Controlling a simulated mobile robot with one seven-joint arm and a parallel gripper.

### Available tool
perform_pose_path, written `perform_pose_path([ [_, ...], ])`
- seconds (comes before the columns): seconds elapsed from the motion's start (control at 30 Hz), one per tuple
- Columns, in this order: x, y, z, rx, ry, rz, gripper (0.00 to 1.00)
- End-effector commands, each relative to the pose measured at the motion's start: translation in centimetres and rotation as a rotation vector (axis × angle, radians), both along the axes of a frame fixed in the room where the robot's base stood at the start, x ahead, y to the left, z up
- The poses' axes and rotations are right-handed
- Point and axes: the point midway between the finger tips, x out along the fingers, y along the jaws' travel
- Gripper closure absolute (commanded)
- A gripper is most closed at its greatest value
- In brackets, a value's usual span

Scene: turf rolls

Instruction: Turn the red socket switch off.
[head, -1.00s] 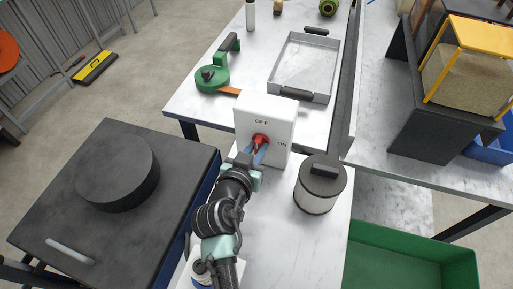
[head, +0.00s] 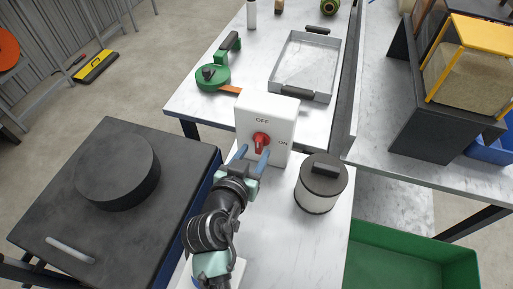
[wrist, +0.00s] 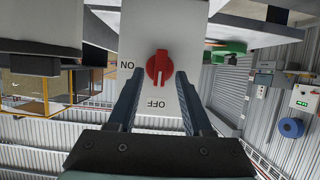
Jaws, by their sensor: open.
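The red socket switch (head: 261,141) is a rotary knob on the front of a white box (head: 282,115) marked OFF above and ON at the right. The wrist view shows the box upside down. There the knob (wrist: 159,67) stands upright in line with the OFF label, and its white mark is on the OFF side. My gripper (head: 252,153) is open and empty, just in front of the knob and apart from it. In the wrist view its two fingers (wrist: 160,80) reach toward the knob from either side.
A grey canister (head: 320,185) stands right of the box. Behind the box are a metal tray (head: 304,62) and a green tool (head: 213,75). A dark table with a round black block (head: 118,172) is at the left; a green bin (head: 410,262) is at the lower right.

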Motion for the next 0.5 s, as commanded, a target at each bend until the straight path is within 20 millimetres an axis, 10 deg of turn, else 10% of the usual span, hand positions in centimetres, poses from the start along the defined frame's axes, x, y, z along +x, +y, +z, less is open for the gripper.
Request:
perform_pose_path([
  [0.5, -3.9, 1.3, 1.7, -0.001, 0.0, 0.001, 0.5],
])
